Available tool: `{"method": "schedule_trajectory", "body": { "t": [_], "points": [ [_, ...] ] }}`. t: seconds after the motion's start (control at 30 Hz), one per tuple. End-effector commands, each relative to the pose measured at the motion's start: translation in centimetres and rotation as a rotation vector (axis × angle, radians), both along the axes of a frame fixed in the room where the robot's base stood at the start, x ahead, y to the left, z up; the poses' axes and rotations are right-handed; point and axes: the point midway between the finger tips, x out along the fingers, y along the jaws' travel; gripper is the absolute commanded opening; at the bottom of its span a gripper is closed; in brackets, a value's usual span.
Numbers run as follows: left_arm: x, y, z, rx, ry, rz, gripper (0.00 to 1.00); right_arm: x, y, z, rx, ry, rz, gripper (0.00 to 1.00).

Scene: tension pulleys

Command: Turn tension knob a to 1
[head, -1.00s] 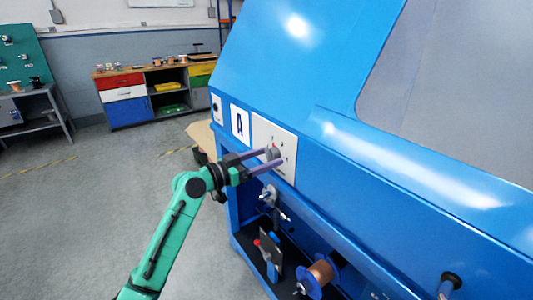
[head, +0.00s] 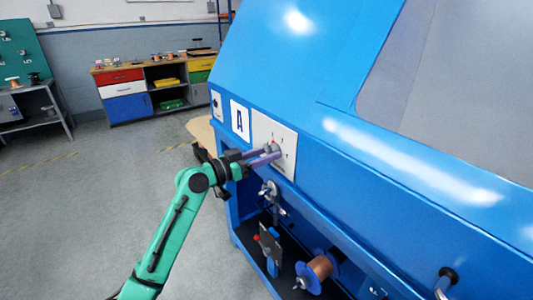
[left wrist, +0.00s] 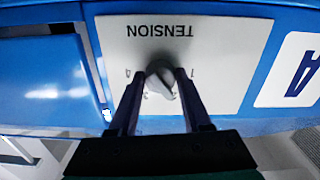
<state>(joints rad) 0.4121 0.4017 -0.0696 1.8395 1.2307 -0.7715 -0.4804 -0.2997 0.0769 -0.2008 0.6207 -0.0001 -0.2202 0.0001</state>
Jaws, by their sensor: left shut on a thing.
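The grey tension knob (head: 274,147) sits on a white panel (head: 288,137) on the blue machine, beside a sign with the letter A (head: 240,120). In the left wrist view the knob (left wrist: 162,80) lies between my two dark fingers, under the upside-down word TENSION. My left gripper (head: 272,155) is shut on the knob. My right gripper is out of view.
Below the panel, the machine's open bay holds a copper wire spool (head: 320,267) and metal fittings (head: 270,192). A cabinet with coloured drawers (head: 155,88) and a workbench (head: 35,105) stand far back. The floor at left is clear.

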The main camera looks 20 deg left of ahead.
Motion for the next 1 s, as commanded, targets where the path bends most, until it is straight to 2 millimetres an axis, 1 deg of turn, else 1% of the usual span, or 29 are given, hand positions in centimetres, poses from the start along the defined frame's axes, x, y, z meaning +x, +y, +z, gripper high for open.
{"method": "schedule_trajectory", "body": {
  "t": [0.27, 0.8, 1.0],
  "points": [
    [0.0, 0.0, 0.2, -0.158, 0.135, 0.000, 0.00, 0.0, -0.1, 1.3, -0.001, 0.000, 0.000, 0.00],
    [-0.1, -0.1, 0.3, -0.544, 0.452, 0.001, 0.00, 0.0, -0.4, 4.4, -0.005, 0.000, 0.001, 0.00],
    [-0.1, -0.1, 0.3, -0.647, 0.538, 0.001, 0.00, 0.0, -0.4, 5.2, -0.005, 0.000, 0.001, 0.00]
  ]
}}
